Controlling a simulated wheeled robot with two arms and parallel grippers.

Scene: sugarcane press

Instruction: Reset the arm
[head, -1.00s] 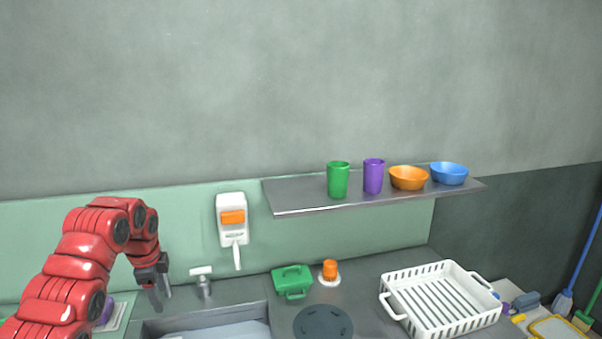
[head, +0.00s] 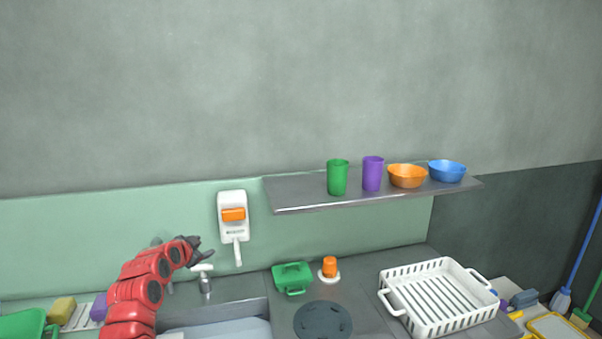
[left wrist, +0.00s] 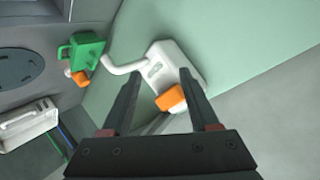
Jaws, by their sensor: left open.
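My red left arm reaches in from the lower left in the head view. Its dark gripper (head: 205,247) is beside the tap, left of the white wall dispenser (head: 233,216). In the left wrist view the two fingers of the left gripper (left wrist: 158,85) are apart with nothing held between them. The white dispenser with its orange button (left wrist: 171,98) shows beyond and between the fingers. My right gripper is not in view.
A tap (head: 204,280) and sink (head: 225,328) lie below the gripper. A green box (head: 293,278), an orange-topped item (head: 329,267) and a white rack (head: 440,300) stand on the counter. A wall shelf (head: 300,200) holds cups and bowls.

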